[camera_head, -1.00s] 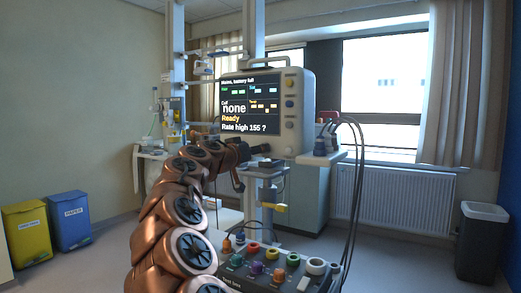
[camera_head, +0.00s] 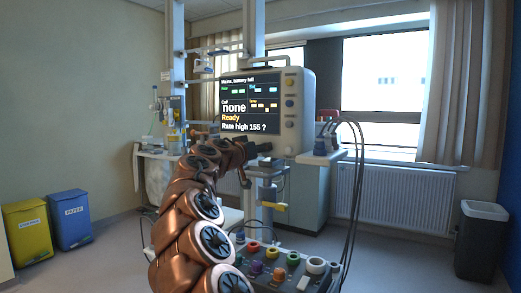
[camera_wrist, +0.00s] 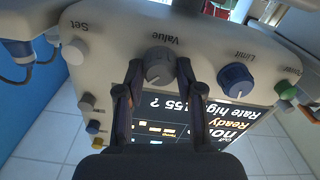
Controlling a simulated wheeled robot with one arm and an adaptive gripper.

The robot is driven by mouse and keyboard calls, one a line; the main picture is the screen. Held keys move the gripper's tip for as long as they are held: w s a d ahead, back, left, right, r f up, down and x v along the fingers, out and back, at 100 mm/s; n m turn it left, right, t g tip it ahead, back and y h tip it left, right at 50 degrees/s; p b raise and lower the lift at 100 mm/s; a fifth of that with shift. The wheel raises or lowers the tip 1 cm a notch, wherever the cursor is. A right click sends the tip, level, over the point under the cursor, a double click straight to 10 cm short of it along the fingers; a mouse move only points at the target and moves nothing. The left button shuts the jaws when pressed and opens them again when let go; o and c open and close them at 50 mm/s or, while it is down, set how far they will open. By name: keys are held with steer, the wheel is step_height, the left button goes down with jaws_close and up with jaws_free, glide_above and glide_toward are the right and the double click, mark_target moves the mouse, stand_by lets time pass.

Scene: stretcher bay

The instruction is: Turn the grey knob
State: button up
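The grey knob (camera_wrist: 159,66), labelled Value, sits on the monitor's front strip, seen upside down in the wrist view. My gripper (camera_wrist: 158,66) is open there, one finger on each side of the knob. Narrow gaps seem to show between fingers and knob, so contact is unclear. In the head view the monitor (camera_head: 300,95) reads "Rate high 155 ?". There my arm covers the strip below the screen and hides the grey knob.
A blue knob (camera_wrist: 235,80), labelled Limit, is close to the right finger. A control box (camera_head: 318,283) with coloured sockets and cables stands below the monitor in the head view.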

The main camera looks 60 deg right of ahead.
jaws_close()
steer(key=shift+n, duration=0.4)
steer(key=shift+w+n+p, duration=0.1)
steer(key=shift+n+p, duration=3.2)
steer(key=shift+n, duration=4.3)
steer(key=shift+f, duration=0.1)
steer(key=o, duration=0.6)
jaws_free()
steer(key=shift+c, duration=0.2)
